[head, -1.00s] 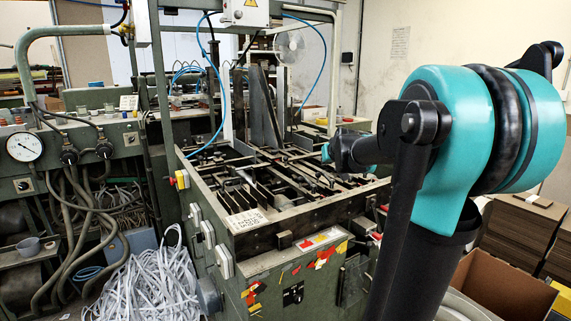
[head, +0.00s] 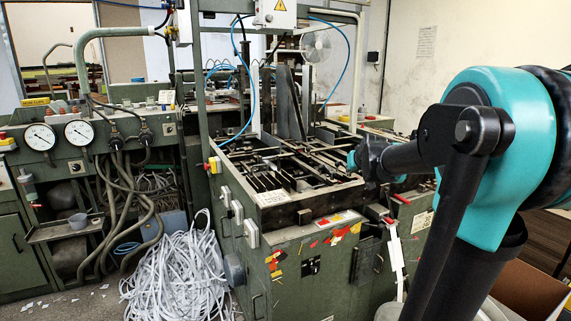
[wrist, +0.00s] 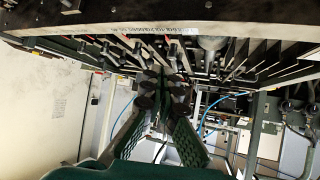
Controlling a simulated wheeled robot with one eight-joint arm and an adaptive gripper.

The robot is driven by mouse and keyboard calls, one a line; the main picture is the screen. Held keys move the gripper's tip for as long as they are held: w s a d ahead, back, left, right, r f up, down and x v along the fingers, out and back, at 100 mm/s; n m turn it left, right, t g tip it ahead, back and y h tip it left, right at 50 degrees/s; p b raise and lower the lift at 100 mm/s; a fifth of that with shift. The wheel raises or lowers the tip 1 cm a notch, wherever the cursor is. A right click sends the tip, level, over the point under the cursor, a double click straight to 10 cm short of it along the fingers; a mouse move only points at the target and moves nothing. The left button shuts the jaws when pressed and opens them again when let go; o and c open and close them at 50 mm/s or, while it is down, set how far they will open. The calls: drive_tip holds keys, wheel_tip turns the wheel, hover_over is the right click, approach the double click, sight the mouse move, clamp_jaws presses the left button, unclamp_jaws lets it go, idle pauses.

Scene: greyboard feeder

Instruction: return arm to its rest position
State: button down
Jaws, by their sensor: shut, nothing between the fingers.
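My gripper (wrist: 163,95) shows in the wrist view with green ribbed fingers and dark tips close together. It is shut and empty. Beyond its tips is the slatted bed (wrist: 225,55) of the green feeder machine, which looks upside down in this view. In the head view my teal and black arm fills the right side and reaches left towards the machine's open top (head: 290,180). The arm's far end overlaps the right part of that top in the picture. I cannot make out the fingers there or tell the gap to the machine.
A control cabinet with gauges (head: 39,137) and hanging hoses stands at the left. A heap of white paper strips (head: 180,270) lies on the floor before the machine. An open cardboard box (head: 530,290) is at the lower right, close behind my arm in the picture.

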drive_tip(key=s+a+f+g, duration=0.2)
drive_tip(key=s+f+g, duration=0.1)
drive_tip(key=s+f, duration=1)
drive_tip(key=s+a+f+g, duration=0.2)
drive_tip(key=s+f+g, duration=0.2)
drive_tip(key=s+f, duration=0.9)
drive_tip(key=s, duration=0.7)
drive_tip(key=shift+s, duration=0.25)
drive_tip(key=shift+a, duration=0.1)
